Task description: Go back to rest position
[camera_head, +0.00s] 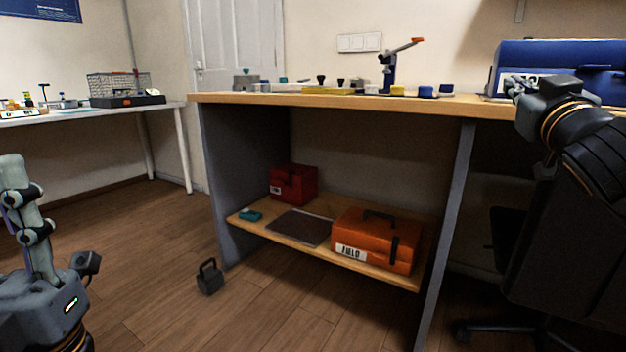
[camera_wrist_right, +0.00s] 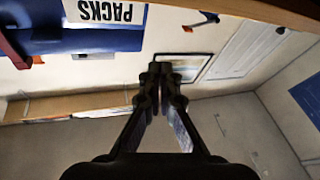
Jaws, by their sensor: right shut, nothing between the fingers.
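My right arm comes in from the right in the head view. Its gripper (camera_head: 514,84) is in front of the blue box at the bench's right end, above the bench-top level. In the right wrist view its fingers (camera_wrist_right: 160,70) meet at the tips with nothing between them. My left gripper (camera_head: 12,165) stands pointing up at the lower left of the head view, over the floor and apart from the furniture. Its fingers are seen from the side, so I cannot tell whether they are open.
The blue box (camera_head: 540,55) is close behind my right gripper. An orange toolbox (camera_head: 372,240) and red box (camera_head: 293,184) sit on the shelf. A grey weight (camera_head: 209,278) stands on the floor.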

